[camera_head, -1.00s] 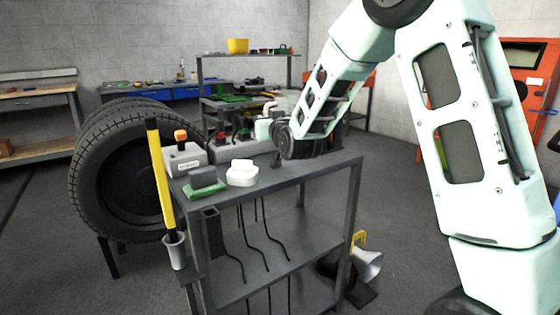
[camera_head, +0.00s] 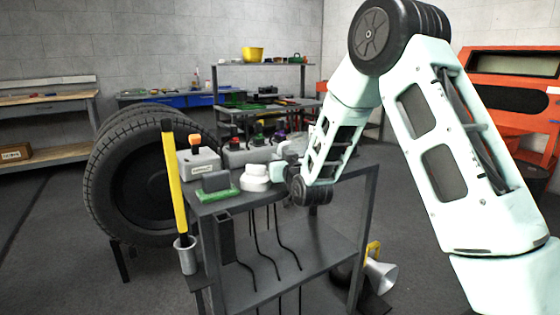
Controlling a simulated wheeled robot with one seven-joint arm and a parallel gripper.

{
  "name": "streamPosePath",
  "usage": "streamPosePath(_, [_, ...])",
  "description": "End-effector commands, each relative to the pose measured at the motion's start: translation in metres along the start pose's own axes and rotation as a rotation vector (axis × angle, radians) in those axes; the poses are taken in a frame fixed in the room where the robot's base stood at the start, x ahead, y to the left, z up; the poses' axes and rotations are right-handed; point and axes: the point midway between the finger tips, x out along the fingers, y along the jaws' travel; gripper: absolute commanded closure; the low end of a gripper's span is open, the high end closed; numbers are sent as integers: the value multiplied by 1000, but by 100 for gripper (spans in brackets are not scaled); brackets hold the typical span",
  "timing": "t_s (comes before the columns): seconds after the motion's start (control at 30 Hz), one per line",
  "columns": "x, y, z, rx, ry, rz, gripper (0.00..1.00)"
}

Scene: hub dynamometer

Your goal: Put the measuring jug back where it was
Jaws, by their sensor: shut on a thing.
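My arm reaches in from the right, bent at the elbow, with its wrist low over the far right part of the grey cart's top (camera_head: 222,206). My gripper (camera_head: 281,168) is beyond the wrist, small and partly hidden by it. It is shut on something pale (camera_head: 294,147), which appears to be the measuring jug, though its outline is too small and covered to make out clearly. I cannot tell whether it touches the cart top. A white rounded object (camera_head: 256,178) stands on the cart just left of my gripper.
On the cart are a green-based grey block (camera_head: 217,184), a grey box with an orange knob (camera_head: 197,162) and control boxes behind. A yellow bar (camera_head: 174,185) stands in a holder at the left corner. A large tyre (camera_head: 140,185) is left; a megaphone-like horn (camera_head: 379,273) lies right.

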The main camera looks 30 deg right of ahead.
Motion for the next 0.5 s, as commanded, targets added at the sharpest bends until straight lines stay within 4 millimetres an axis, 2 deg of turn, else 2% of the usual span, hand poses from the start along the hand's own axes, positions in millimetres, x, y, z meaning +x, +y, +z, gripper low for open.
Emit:
streamPosePath(0.27, [0, 0, 3, 0, 2, 0, 100])
streamPosePath(0.3, [0, 0, 2, 0, 0, 0, 78])
streamPosePath(0.33, [0, 0, 2, 0, 0, 0, 69])
streamPosePath(0.5, [0, 0, 2, 0, 0, 0, 67])
